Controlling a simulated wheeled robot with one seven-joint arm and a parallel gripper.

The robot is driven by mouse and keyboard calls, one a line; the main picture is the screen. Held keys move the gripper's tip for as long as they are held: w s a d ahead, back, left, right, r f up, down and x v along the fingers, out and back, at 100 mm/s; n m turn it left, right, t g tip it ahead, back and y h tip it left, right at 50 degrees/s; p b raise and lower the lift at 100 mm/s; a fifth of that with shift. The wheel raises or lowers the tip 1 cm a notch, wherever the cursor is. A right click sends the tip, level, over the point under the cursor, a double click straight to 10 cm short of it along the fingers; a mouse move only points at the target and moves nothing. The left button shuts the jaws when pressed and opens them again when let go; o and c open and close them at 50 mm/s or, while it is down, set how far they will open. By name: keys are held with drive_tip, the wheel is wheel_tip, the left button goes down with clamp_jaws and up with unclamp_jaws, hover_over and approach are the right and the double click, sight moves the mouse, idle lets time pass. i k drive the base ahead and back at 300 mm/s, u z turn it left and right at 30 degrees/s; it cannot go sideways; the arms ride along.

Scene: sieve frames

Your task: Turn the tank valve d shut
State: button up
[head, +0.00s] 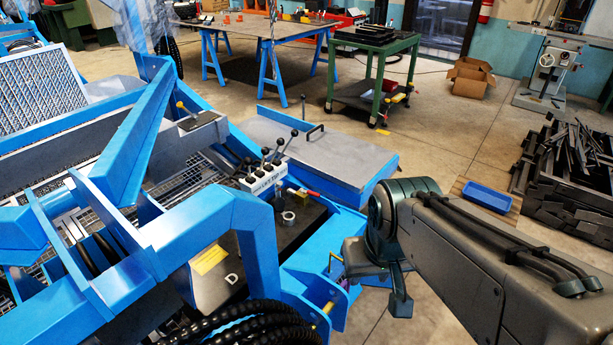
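A small valve with a red lever (311,193) stands at the tank's far end, beside a grey ring-shaped filler neck (288,217). The lever lies roughly level, pointing right. Which valve is valve d is not clear beyond the D mark. My arm comes in from the right. My gripper (385,275) hangs below its dark wrist, right of the tank and apart from the valve. Its fingers are too unclear to tell their opening.
Blue beams and black ribbed hoses (240,325) crowd the tank's front. A blue-edged grey platform (320,150) lies behind. Open floor with a blue tray (487,197) and scrap bin (565,175) is right.

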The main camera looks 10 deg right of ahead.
sight(301, 190)
drive_tip(key=k, duration=0.6)
drive_tip(key=z, duration=0.6)
drive_tip(key=i, duration=0.7)
drive_tip(key=z, duration=0.75)
drive_tip(key=i, duration=1.2)
drive_tip(key=u, duration=0.65)
drive_tip(key=i, duration=0.6)
drive_tip(key=u, duration=0.5)
